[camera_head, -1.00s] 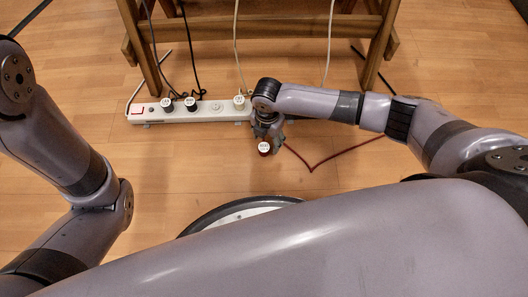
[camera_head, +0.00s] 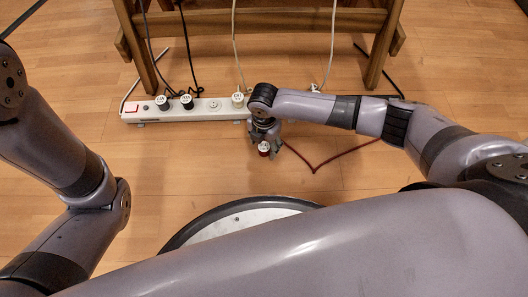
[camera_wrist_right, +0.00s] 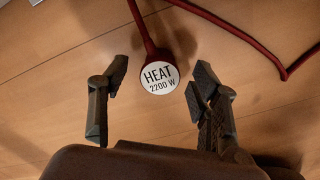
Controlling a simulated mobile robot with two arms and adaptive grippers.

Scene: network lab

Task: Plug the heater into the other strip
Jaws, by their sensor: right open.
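The heater plug (camera_head: 264,147) is dark red with a white round top, below the power strip in the head view. In the right wrist view its label reads HEAT 2200 W (camera_wrist_right: 158,78), and a red cable (camera_wrist_right: 216,18) runs from it. My right gripper (camera_head: 265,143) is at the plug, fingers open. In the wrist view the fingers stand left and right of the plug (camera_wrist_right: 157,82), with gaps on both sides. A white power strip (camera_head: 150,117) lies on the floor; my right arm hides its right end. I cannot make out a second strip. My left gripper is out of view.
Two black plugs (camera_head: 186,102) and a white plug (camera_head: 237,99) sit in the strip. A red switch (camera_head: 132,108) is at its left end. A wooden frame (camera_head: 150,60) stands behind, with cables hanging down. The floor (camera_head: 190,165) in front is clear.

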